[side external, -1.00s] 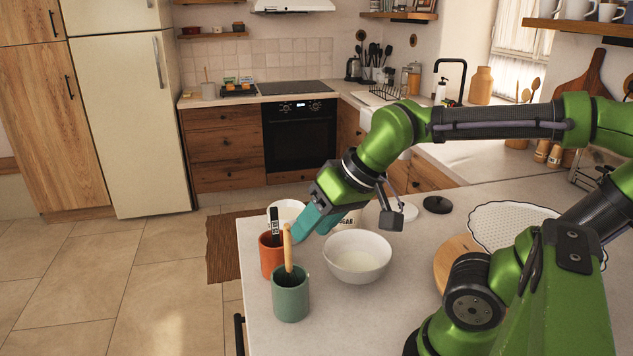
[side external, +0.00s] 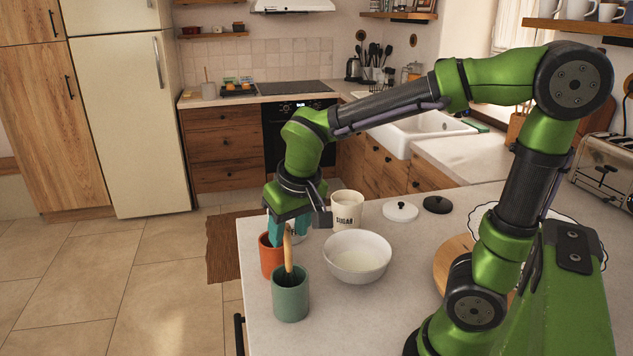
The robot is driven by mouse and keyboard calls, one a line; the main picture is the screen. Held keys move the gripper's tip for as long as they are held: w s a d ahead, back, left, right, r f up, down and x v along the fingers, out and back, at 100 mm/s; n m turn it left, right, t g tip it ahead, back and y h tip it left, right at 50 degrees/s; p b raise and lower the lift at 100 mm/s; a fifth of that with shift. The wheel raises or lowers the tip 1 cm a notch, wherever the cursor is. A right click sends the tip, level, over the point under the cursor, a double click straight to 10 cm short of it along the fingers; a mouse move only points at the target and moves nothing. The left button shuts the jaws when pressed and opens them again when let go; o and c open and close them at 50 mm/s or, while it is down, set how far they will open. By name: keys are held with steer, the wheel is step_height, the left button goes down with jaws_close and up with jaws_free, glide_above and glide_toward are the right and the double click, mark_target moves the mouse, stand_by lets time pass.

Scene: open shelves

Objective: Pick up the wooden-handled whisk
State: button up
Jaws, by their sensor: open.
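A wooden handle (side external: 288,250) stands upright, slightly tilted, out of the green cup (side external: 290,300) near the counter's front left. The head of this tool is mostly hidden inside the cup, so I cannot see whether it is a whisk. My gripper (side external: 284,238) points down with its teal fingers apart, above the orange cup (side external: 268,260) and near the top of the wooden handle. The handle overlaps the gap between the fingers in this view. I cannot tell whether it is between them or in front of them.
A white bowl (side external: 342,272) with pale contents stands right of the green cup. The sugar canister (side external: 347,210) is behind it, with a white lid (side external: 400,211) and a black lid (side external: 437,204) to the right. The orange cup stands close behind the green cup.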

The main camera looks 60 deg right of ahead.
mark_target(290, 239)
steer(key=x, duration=0.6)
steer(key=shift+d+f, duration=0.25)
steer(key=shift+d, duration=0.1)
jaws_close()
